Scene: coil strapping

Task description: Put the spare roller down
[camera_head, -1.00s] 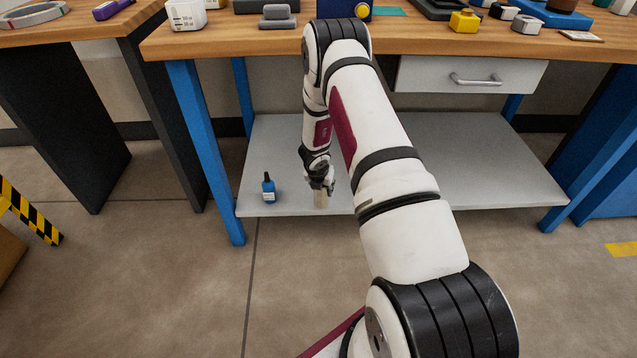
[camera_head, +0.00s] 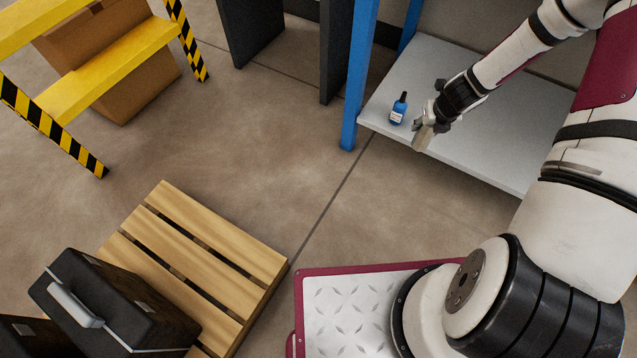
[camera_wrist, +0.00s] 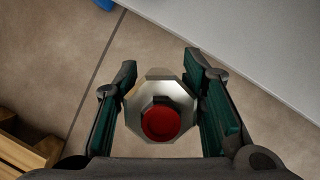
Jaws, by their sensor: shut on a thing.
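The spare roller is a pale metallic piece (camera_head: 423,138) hanging from my gripper (camera_head: 419,125) in the head view. In the wrist view the roller (camera_wrist: 180,94) is seen end-on, many-sided and silvery with a red round centre. My gripper's green-padded fingers (camera_wrist: 161,72) lie on either side of it, shut on it. The roller is at the front edge of the grey lower shelf (camera_head: 475,140). In the wrist view the floor shows behind it, with the shelf at the upper right. Its far end is hidden there.
A blue bottle (camera_head: 398,108) stands on the shelf just left of my gripper. A blue bench leg (camera_head: 358,80) rises at the shelf's left corner. A wooden pallet (camera_head: 215,232) with a black case (camera_head: 115,305) lies lower left. Floor between is clear.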

